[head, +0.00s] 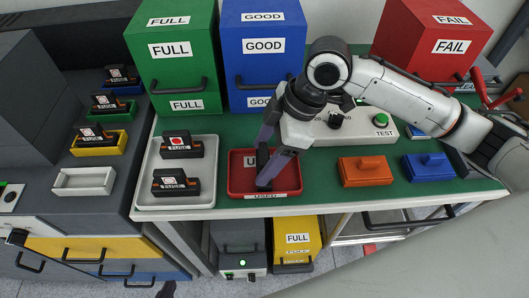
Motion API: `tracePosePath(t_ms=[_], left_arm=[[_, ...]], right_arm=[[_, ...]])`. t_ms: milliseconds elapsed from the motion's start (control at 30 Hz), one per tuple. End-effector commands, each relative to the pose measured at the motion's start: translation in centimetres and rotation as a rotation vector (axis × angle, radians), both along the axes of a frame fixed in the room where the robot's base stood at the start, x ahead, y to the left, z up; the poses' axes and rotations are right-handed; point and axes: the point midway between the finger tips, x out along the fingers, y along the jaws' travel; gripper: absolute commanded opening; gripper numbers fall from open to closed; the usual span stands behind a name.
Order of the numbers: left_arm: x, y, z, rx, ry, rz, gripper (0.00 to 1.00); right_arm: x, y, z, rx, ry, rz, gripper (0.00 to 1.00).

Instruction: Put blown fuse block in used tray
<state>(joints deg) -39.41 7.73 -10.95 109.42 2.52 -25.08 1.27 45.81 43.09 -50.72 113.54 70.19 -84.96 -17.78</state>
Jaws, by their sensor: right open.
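Two black-and-orange fuse blocks lie in the pale tray (207,197): a rear one (177,146) with a red dot on its label and a front one (176,183). I cannot tell from their labels which is blown. My left gripper is not in view.
The white tester (350,133) with a green button stands behind the used tray, partly behind my arm. Orange (367,172) and blue (428,167) lidded pieces lie to the right. Green (172,65), blue (262,40) and red (420,65) bins stand behind. More blocks sit in small trays at left.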

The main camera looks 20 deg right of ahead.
Motion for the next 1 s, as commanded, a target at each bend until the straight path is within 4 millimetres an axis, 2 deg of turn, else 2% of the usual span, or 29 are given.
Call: tracePosePath(t_ms=[100, 233, 500, 700, 833, 1000], left_arm=[[0.0, 0.0, -0.1, 0.000, 0.000, 0.000, 0.00], [0.0, 0.0, 0.1, 0.000, 0.000, 0.000, 0.00], [0.0, 0.0, 0.7, 0.000, -0.001, 0.000, 0.00], [0.0, 0.0, 1.0, 0.000, -0.001, 0.000, 0.00], [0.0, 0.0, 1.1, 0.000, -0.002, 0.000, 0.00], [0.1, 0.0, 1.1, 0.000, -0.002, 0.001, 0.00]], right_arm=[[0.0, 0.0, 0.3, 0.001, -0.002, 0.001, 0.65], [-0.1, -0.5, 1.8, 0.001, -0.004, 0.000, 0.65], [-0.6, -2.7, 7.2, 0.001, -0.005, -0.002, 0.65], [-1.0, -3.9, 10.2, -0.001, -0.002, -0.002, 0.65], [-1.2, -4.3, 11.2, 0.001, -0.001, 0.000, 0.65], [-1.3, -4.4, 11.4, 0.000, 0.000, 0.000, 0.65]])
